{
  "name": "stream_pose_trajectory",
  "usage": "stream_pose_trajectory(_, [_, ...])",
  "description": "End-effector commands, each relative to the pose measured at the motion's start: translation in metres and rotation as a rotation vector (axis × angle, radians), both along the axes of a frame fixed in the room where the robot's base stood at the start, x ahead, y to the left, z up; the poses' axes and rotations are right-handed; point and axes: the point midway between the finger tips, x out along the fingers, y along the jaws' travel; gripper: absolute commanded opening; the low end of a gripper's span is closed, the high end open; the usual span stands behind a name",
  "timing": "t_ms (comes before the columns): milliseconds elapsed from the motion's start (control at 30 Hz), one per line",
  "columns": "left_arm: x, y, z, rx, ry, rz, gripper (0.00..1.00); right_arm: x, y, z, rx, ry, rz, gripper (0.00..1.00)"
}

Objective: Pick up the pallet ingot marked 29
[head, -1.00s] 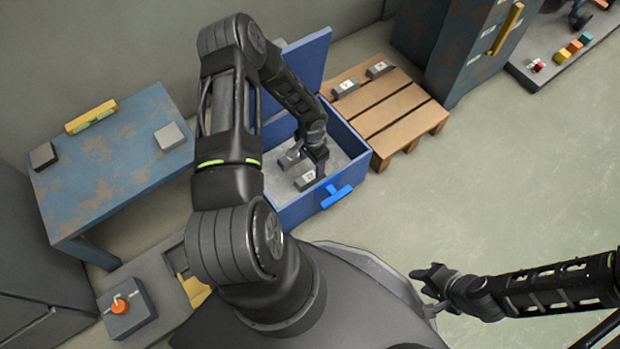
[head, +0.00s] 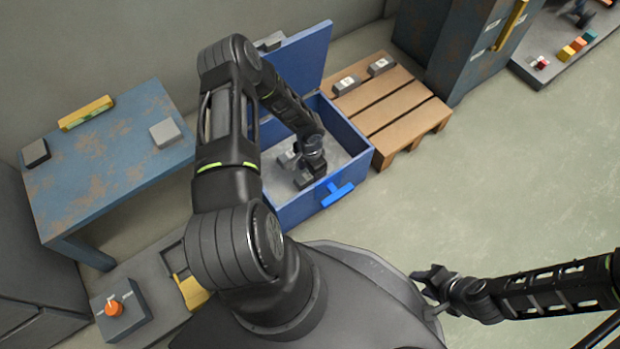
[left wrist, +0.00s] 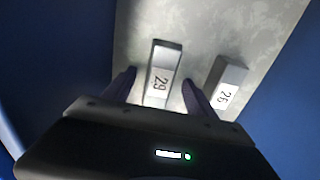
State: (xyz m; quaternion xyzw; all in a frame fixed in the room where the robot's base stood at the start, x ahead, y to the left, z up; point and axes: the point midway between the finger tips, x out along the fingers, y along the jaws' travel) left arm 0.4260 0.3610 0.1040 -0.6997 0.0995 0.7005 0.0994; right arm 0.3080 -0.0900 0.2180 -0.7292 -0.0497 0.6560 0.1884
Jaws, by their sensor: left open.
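The ingot marked 29 (left wrist: 163,72) is a grey bar with a white label, lying on the pale floor of the blue chest (head: 352,150). In the left wrist view it lies between my left gripper's (left wrist: 160,88) two spread fingers, with no clear contact visible. A second ingot (left wrist: 228,82), whose label looks like 26, lies to its right. In the head view, my left gripper (head: 310,178) is low inside the chest and partly covers the ingots. My right gripper (head: 432,283) is away from the chest at lower right; its jaw opening is unclear.
The chest's raised lid (head: 300,58) stands behind my left arm, and its walls surround the gripper. A wooden pallet (head: 395,105) with two labelled ingots (head: 347,84) stands to the right. A blue table (head: 105,150) stands left. Floor at right is clear.

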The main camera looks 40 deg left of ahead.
Motion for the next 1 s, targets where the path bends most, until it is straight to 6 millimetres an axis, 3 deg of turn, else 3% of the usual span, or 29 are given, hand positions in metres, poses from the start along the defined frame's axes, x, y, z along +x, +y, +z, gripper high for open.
stream_pose_trajectory(100, [0.0009, -0.0005, -0.0082, -0.001, -0.002, 0.001, 0.65, 0.0011, 0.0001, -0.0044, -0.001, -0.003, -0.001, 0.36])
stream_pose_trajectory(667, [0.0007, -0.0002, -0.0071, 0.0, -0.001, 0.0, 0.65, 0.0012, 0.0001, -0.0031, -0.001, -0.004, -0.001, 0.36])
stream_pose_trajectory(1000, [0.0007, -0.0002, -0.0071, 0.0, -0.001, 0.0, 0.39, 0.0012, 0.0001, -0.0031, -0.001, -0.004, -0.001, 0.36])
